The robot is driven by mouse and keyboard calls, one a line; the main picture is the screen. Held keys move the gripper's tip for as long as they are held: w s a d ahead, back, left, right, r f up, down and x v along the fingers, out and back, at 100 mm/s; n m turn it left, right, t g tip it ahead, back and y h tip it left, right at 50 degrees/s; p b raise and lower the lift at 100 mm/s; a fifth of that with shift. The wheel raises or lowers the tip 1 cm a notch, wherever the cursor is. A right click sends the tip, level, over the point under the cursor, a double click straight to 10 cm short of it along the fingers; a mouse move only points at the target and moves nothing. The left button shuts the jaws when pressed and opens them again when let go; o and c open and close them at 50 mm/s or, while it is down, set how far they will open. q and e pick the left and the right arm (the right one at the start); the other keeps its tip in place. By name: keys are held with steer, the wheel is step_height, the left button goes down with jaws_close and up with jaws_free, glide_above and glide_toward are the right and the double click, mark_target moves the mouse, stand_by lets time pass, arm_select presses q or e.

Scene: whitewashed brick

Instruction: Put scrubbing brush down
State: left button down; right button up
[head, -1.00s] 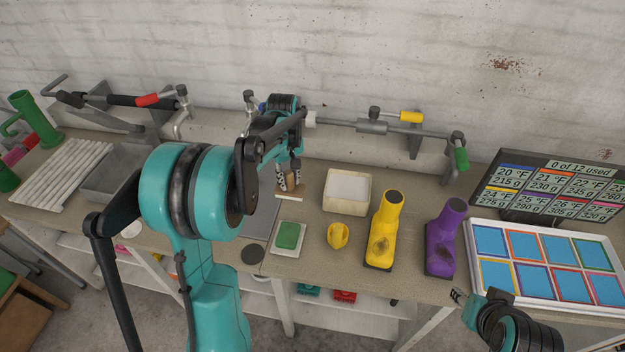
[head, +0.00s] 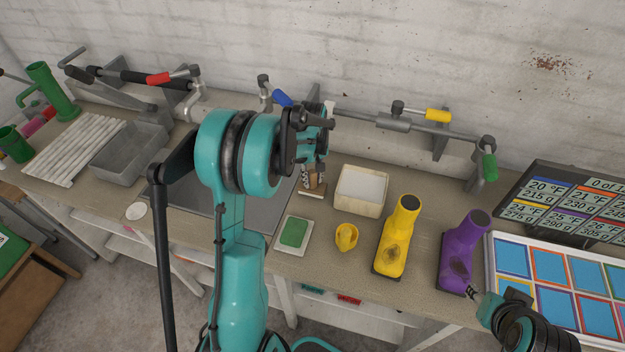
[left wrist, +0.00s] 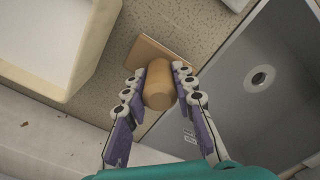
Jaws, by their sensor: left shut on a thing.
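The scrubbing brush (left wrist: 159,88) has a tan wooden handle and a flat block below it. In the left wrist view my left gripper (left wrist: 160,85) is shut on the handle, with a finger on each side. The block (left wrist: 150,56) is over the speckled worktop beside the sink; I cannot tell whether it touches. In the head view my left gripper (head: 312,178) points down over the brush (head: 314,192), between the sink and a white box; the bristles are hidden. My right gripper (head: 472,293) is near the purple boot-shaped thing; its finger gap is too small to judge.
The grey sink (head: 205,207) lies left of the brush and the white box (head: 361,190) right of it. In front are a green sponge on a tray (head: 305,245) and a small yellow object (head: 346,237). Yellow (head: 398,237) and purple (head: 462,250) boot-shaped things stand farther right.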

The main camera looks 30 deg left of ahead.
arm_select(q)
steer(key=shift+w+f, duration=0.1)
steer(key=shift+f, duration=0.2)
steer(key=c, duration=1.3)
jaws_free()
steer(key=shift+f, duration=0.1)
steer(key=shift+o, duration=0.2)
